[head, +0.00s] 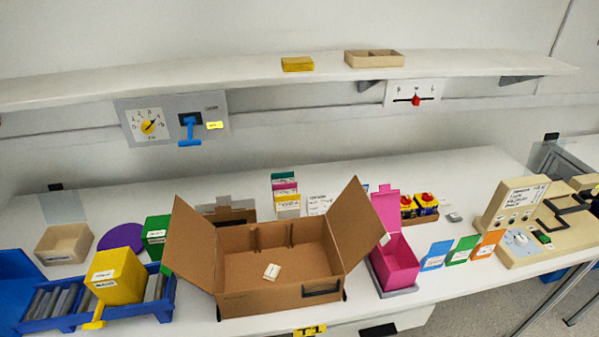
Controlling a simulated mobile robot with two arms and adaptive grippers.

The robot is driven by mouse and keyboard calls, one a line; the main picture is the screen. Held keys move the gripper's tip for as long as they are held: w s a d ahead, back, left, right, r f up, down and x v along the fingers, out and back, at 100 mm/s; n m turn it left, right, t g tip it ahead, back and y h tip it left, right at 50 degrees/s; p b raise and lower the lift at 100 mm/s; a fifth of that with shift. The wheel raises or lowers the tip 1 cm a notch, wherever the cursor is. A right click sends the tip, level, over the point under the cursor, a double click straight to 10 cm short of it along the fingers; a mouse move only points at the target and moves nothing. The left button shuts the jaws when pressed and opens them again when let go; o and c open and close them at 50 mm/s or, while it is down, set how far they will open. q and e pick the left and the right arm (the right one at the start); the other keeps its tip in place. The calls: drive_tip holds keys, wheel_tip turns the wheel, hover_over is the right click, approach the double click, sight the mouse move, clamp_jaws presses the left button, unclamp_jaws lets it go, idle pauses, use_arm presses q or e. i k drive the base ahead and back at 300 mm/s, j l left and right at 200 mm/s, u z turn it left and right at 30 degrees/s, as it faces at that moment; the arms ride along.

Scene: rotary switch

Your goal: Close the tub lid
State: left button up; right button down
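A magenta tub (402,266) stands on the table right of the cardboard box. Its magenta lid (384,208) stands up at the back, so the tub is open at the top. A small white tag (385,239) shows at the tub's left edge near the lid. Neither of my grippers is in the head view.
An open cardboard box (262,302) with spread flaps stands close left of the tub. Blue, green and orange cards (461,249) stand to its right. Behind are yellow-and-red items (426,203) in a tray. A beige panel (512,207) stands farther right.

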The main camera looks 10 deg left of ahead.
sight(55, 186)
drive_tip(key=u, duration=1.65)
